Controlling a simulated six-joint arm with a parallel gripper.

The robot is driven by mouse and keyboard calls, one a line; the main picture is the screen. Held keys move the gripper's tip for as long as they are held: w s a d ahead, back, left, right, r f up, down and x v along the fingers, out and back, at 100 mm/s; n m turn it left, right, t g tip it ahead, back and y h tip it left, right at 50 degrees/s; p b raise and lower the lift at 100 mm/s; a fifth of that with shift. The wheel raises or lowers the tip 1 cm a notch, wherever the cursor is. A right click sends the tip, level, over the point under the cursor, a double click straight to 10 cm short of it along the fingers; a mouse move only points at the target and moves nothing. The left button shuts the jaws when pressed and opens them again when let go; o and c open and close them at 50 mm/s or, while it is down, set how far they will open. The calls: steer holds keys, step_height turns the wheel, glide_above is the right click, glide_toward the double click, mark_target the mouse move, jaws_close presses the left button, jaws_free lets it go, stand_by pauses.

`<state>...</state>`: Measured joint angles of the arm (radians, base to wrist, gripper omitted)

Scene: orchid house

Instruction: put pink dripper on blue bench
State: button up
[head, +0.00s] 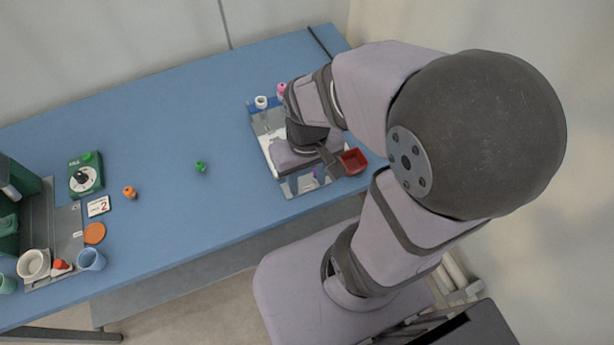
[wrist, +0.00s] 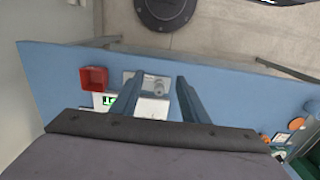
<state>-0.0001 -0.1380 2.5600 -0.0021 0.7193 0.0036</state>
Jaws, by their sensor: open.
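The blue bench (head: 240,100) spans the head view and also shows in the wrist view (wrist: 55,65). My gripper (head: 325,162) hangs over the near part of the tray, largely hidden by my own arm. In the wrist view my gripper (wrist: 148,62) has its fingers wide apart, with nothing held between them.
A green dripper (head: 200,166) and an orange one (head: 129,192) stand left on the bench. Bare bench lies between them and the tray.

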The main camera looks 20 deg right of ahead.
mark_target(280, 89)
stand_by(0.4)
